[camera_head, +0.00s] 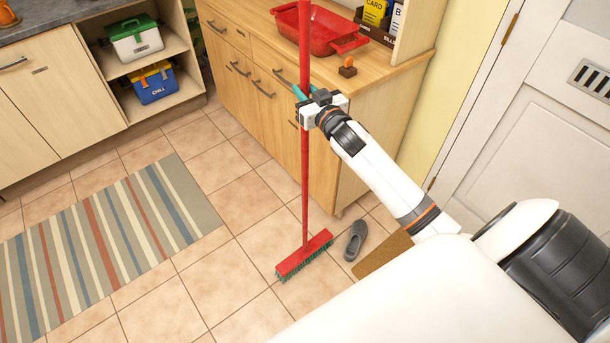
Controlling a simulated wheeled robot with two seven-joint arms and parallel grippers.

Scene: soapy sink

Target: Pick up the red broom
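The red broom (305,185) stands nearly upright in front of the wooden cabinet. Its red head with green bristles (304,256) is at or just above the tiled floor; I cannot tell whether it touches. Its handle runs up past the top edge of the view. My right gripper (303,95) is at the handle, at about counter height, with its teal fingertips on either side of the red pole. It looks shut on the handle, though the handle partly hides the far finger. My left gripper is not in view.
A wooden cabinet (255,85) stands behind the broom, with a red tub (325,28) on top. A grey shoe (355,240) and a brown mat (383,254) lie right of the broom head. A striped rug (105,235) lies left. Tiles between are clear.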

